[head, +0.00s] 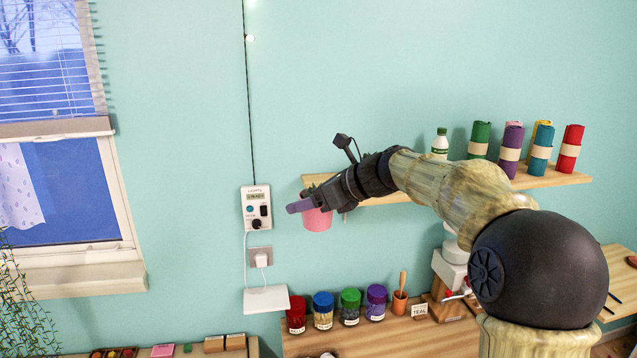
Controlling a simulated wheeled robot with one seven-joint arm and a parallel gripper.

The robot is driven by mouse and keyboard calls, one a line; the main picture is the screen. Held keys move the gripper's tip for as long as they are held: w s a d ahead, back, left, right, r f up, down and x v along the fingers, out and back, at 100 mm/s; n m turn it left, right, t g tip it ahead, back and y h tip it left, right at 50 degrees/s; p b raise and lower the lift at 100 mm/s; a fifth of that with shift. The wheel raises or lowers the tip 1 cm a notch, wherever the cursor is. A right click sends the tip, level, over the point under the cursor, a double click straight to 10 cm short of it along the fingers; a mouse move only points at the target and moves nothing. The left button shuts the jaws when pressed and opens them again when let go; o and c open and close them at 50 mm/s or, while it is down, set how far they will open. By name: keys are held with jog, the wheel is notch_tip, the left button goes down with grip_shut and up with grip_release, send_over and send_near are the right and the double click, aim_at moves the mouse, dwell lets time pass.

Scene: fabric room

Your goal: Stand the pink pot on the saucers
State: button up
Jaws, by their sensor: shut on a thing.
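The pink pot (318,220) is in the head view, left of centre, at the left end of the wall shelf as seen. My gripper (304,205) is shut on the pot at its upper part. The pot looks about upright, and my gripper and wrist hide part of its top. I cannot tell whether the pot touches the shelf or hangs in front of it. I cannot make out any saucers in this view.
The wall shelf (540,178) bears several coloured rolls (512,150) and a white bottle (440,144). Below, a wooden table (390,342) holds several lidded jars (350,306) and an orange cup (399,302). A control box (257,207) and small white ledge (266,299) are left of the pot.

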jog(key=w+a+f+m, duration=0.1)
jog(key=a+f, duration=0.3)
jog(key=f, duration=0.8)
jog(key=w+a+f, duration=0.1)
jog(key=a+f, duration=0.4)
jog(key=f, duration=0.7)
jog(key=s+f+m+t+h+b, duration=0.1)
jog(key=s+f+m+t+h, duration=0.15)
jog(key=f, duration=0.95)
jog(key=s+f+m+t+h, duration=0.1)
jog(key=f+m+t+h, duration=0.15)
jog(key=f, duration=0.85)
jog(key=s+d+f+m+t+h, duration=0.1)
jog(key=s+d+f+m+h, duration=0.15)
jog(key=s+d+f, duration=0.4)
jog(key=s+d+f+m+h, duration=0.1)
jog(key=d+f+m+h, duration=0.2)
jog(key=f, duration=0.6)
jog(key=s+d, duration=0.3)
jog(key=d, duration=0.5)
jog(key=s+d+f+b, duration=0.1)
jog(key=s+d, duration=0.2)
jog(key=d, duration=0.6)
jog(key=shift+m, duration=0.35)
